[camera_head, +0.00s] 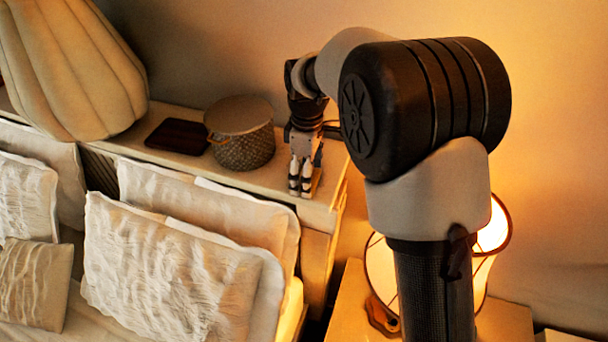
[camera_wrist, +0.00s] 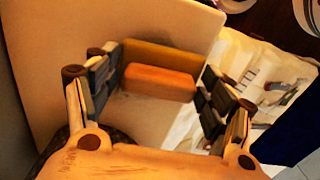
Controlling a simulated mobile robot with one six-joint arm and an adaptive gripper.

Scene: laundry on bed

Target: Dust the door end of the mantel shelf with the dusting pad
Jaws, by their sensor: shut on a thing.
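The mantel shelf (camera_head: 268,180) is a pale ledge against the wall, running behind the pillows. My gripper (camera_head: 301,185) points down over the right end of the shelf, near its front corner. In the wrist view, my gripper (camera_wrist: 160,76) has its fingers on either side of the dusting pad (camera_wrist: 158,84), an orange-brown block with a yellowish layer behind it. The gripper is shut on the pad. The pale shelf surface (camera_wrist: 145,28) lies behind the pad there. In the head view the pad is mostly hidden by the fingers, and I cannot tell whether it touches the shelf.
A round lidded basket (camera_head: 241,140) stands on the shelf left of my gripper, with a dark flat object (camera_head: 177,136) beside it. A large ribbed vase-like object (camera_head: 70,65) is further left. Pillows (camera_head: 160,270) stand in front. A lit lamp (camera_head: 492,235) is at right, partly behind my arm.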

